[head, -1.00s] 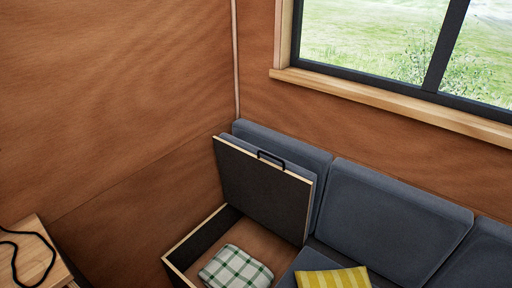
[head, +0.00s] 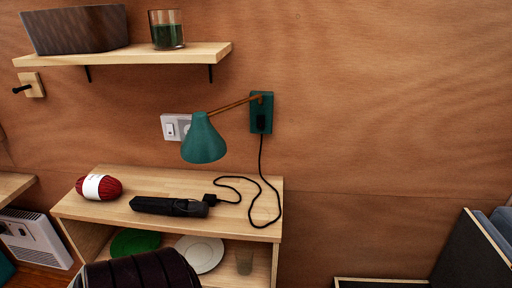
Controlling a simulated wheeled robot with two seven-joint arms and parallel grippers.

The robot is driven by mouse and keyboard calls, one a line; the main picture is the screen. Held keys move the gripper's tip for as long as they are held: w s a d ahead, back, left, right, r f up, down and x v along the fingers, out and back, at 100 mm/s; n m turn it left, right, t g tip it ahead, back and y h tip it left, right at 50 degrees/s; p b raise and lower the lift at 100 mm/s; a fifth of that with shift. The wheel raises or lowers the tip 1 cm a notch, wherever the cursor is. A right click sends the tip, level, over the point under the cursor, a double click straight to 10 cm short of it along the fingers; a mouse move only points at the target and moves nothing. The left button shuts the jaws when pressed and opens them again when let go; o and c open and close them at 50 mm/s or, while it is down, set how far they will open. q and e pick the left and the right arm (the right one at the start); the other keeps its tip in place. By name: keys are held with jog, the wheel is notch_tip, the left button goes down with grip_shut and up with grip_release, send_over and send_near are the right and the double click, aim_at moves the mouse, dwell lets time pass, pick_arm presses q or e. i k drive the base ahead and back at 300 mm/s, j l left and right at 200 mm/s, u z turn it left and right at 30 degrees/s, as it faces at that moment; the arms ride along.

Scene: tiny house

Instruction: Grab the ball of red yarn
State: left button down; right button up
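The ball of red yarn (head: 110,188) lies on the left part of the top of a light wooden shelf unit (head: 150,214). It is dark red with a white paper band around its middle. No gripper shows in the head view, so I cannot tell how either stands relative to the yarn.
A black device (head: 170,206) with a cord lies right of the yarn. A green wall lamp (head: 204,140) hangs above. A dark rounded object (head: 140,270) stands in front.

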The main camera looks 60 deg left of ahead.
aim_at(95, 187)
jog(key=u, duration=2.95)
jog(key=i+j, duration=0.1)
jog(key=j+z, duration=0.05)
jog(key=j, duration=0.05)
